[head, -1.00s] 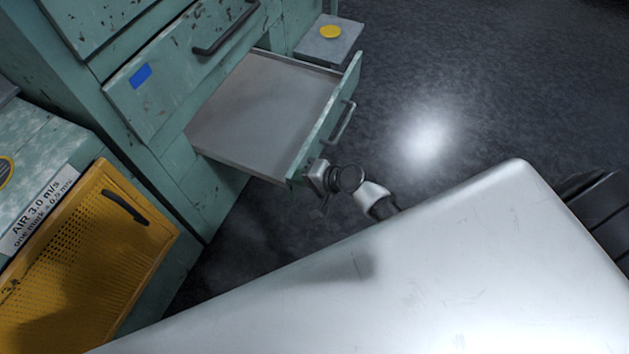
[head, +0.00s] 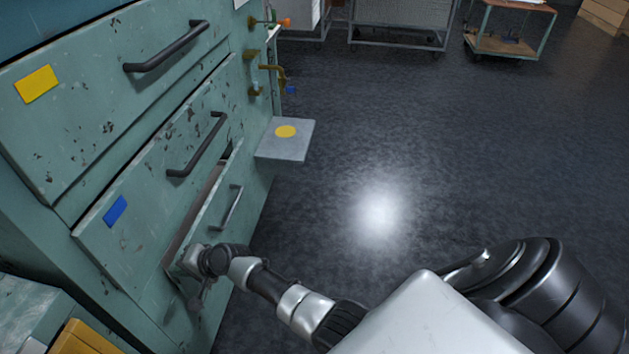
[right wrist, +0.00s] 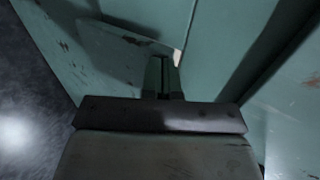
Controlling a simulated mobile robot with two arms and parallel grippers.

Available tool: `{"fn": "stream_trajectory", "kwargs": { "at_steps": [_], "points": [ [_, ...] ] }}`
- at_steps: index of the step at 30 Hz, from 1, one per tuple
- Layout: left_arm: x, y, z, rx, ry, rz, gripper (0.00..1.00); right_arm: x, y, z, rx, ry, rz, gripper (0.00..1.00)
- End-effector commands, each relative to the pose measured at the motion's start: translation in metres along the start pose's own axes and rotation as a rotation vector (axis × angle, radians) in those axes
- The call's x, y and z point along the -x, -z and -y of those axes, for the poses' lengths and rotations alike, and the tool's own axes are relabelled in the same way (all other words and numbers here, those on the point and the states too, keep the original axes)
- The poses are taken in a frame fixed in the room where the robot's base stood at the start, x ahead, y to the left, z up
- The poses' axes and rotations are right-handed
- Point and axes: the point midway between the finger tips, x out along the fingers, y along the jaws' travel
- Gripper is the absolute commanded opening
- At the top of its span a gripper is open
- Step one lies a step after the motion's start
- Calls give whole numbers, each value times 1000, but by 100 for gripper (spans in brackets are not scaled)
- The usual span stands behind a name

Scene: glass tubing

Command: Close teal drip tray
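The teal drip tray (head: 217,232) is the low drawer of the teal cabinet. My left gripper is not in view.
Above the tray are a drawer with a blue label (head: 115,211) and one with a yellow label (head: 37,84). Valves (head: 270,70) are further back. An orange panel (head: 85,340) is at lower left. Floor to the right is clear.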

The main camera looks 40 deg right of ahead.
Motion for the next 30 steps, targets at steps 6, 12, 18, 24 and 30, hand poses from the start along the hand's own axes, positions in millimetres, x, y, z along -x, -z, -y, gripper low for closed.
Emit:
{"fn": "stream_trajectory", "kwargs": {
  "at_steps": [6, 12, 18, 24, 30],
  "points": [
    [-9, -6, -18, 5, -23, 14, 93, -20, 0, 10, -1, 0, 0, 0],
    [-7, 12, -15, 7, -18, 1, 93, -27, 0, 14, -1, 0, 0, 0],
    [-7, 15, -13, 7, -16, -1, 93, -28, 0, 16, -1, 2, -1, 0],
    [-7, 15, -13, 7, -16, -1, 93, -28, 0, 18, 0, 4, -1, 0],
    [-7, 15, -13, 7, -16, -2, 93, -28, 0, 19, 1, 6, -2, 0]
  ]
}}
